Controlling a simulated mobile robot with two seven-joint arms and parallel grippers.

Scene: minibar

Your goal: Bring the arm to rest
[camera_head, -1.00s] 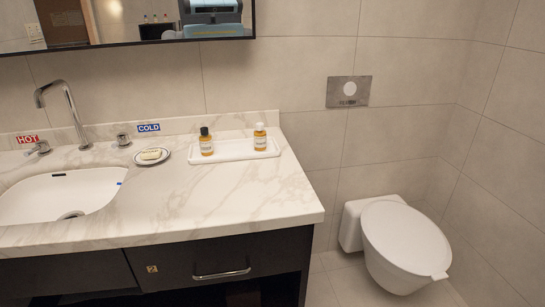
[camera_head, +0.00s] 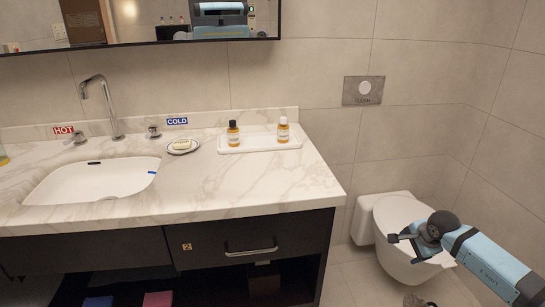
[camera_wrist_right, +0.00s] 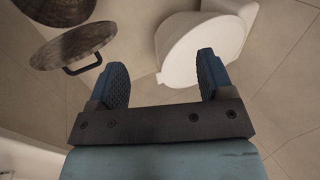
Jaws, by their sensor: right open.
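My right arm comes in from the lower right of the head view, blue with a dark joint. Its gripper (camera_head: 408,243) is in front of the toilet (camera_head: 398,215) and looks small and partly hidden there. In the right wrist view the gripper (camera_wrist_right: 162,68) has its two blue, ridged fingers wide apart with nothing between them. The white toilet (camera_wrist_right: 185,50) shows beyond the fingers. My left gripper is in neither view.
The marble counter (camera_head: 250,185) holds a sink (camera_head: 90,180), a soap dish (camera_head: 182,147) and a white tray (camera_head: 260,142) with two bottles. A round lid with a handle (camera_wrist_right: 72,45) lies near a dark round object (camera_wrist_right: 55,8) in the wrist view.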

